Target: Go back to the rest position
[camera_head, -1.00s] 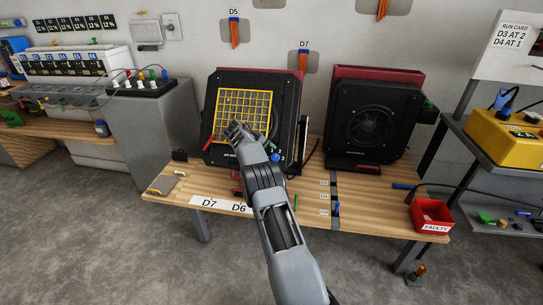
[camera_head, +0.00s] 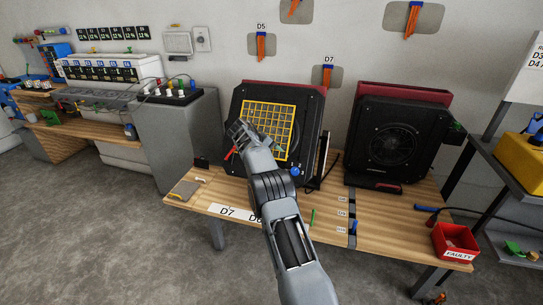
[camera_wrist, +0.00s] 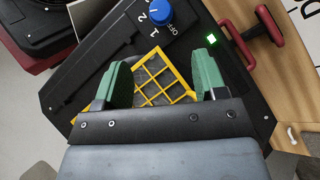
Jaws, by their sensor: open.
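My gripper (camera_wrist: 160,85) is open, with its two green-padded fingers apart and nothing held between them in the wrist view. In the head view my gripper (camera_head: 238,132) is in front of the left black dryer unit, near the lower left of its yellow grid (camera_head: 270,118). The yellow grid also shows between and beyond the fingers in the wrist view (camera_wrist: 158,58). A blue knob (camera_wrist: 155,12) with marks 1, 2 and OFF and a lit green light (camera_wrist: 211,39) are on the dryer panel (camera_wrist: 110,50). My arm hides part of the dryer and table.
A second black fan unit (camera_head: 393,140) stands to the right on the wooden table (camera_head: 385,215). A red FAULTY bin (camera_head: 455,242) is at the table's right end. A grey cabinet (camera_head: 178,140) stands left. Open grey floor (camera_head: 120,240) lies in front and left.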

